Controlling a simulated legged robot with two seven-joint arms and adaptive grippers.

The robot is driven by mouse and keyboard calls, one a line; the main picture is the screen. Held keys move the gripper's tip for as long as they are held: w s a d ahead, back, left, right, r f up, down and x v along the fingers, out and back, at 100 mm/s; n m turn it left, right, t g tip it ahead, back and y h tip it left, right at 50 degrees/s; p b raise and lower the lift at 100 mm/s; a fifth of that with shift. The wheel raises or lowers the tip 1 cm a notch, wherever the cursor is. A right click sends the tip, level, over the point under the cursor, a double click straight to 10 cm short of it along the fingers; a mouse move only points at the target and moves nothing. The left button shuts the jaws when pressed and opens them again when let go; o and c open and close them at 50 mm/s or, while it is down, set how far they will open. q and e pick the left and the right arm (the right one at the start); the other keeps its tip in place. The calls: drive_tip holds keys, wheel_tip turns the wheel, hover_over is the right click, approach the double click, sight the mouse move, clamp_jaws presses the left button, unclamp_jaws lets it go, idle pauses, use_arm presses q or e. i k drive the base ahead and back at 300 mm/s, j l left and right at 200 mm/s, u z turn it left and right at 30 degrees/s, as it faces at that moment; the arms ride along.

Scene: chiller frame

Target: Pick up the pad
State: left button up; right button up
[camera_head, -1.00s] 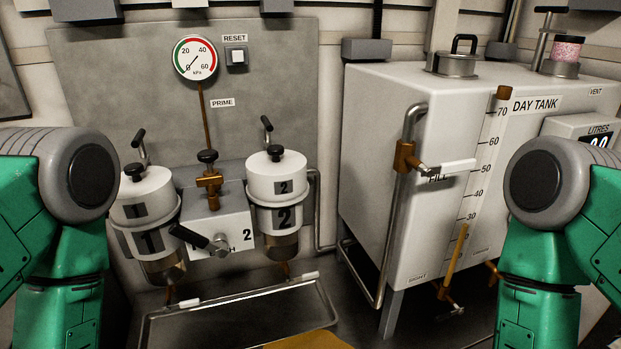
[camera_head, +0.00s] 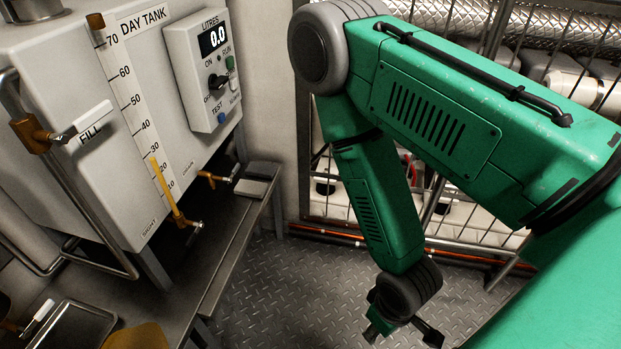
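I cannot tell for certain which thing is the pad. A flat grey-white block (camera_head: 252,186) lies on the far end of the bench, beside the day tank. A flat yellow-orange piece (camera_head: 138,337) shows at the bottom left, cut off by the frame edge. My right gripper (camera_head: 402,336) hangs over the floor, right of the bench and apart from both. Its fingers look spread, with nothing seen between them. My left gripper is out of view.
The day tank (camera_head: 75,105) with its sight gauge, fill valve and litres box (camera_head: 205,70) stands on the left. A metal tray (camera_head: 72,325) is at the lower left. A wire grille (camera_head: 470,215) closes the right side. The chequer-plate floor (camera_head: 290,290) is clear.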

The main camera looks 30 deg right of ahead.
sight(243, 188)
drive_tip(key=z, duration=0.6)
drive_tip(key=u, duration=1.45)
drive_tip(key=z, duration=1.45)
drive_tip(key=i+l+z, duration=0.25)
drive_tip(key=i+z, duration=0.15)
drive_tip(key=i+l+z, duration=0.1)
drive_tip(key=i+z, duration=0.3)
drive_tip(key=i, duration=0.1)
